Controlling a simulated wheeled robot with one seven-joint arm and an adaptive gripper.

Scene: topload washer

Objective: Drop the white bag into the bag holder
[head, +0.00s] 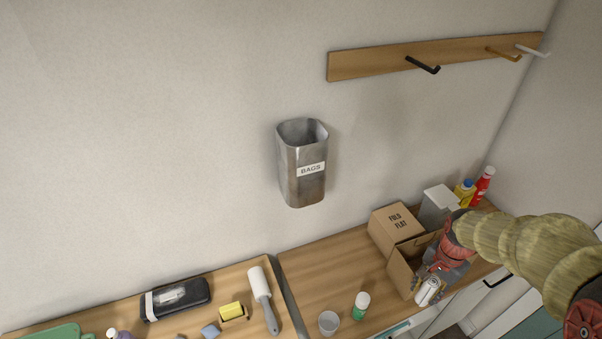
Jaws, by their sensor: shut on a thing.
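The bag holder (303,175) is a grey metal bin on the wall, open at the top, with a "BAGS" label on its front. Its inside looks empty as far as I can see. My gripper (432,280) is at the lower right, in front of the open cardboard box. It is shut on a small white bundle, which looks like the white bag (427,292); the fingers partly cover it. The bag is below and to the right of the holder, well apart from it.
A cardboard box (397,226) marked "FOLD FLAT" stands on the wooden counter (325,270). A red bottle (483,184) and a yellow container stand behind. A wooden hook rail (375,62) is on the wall at upper right. The wall around the holder is clear.

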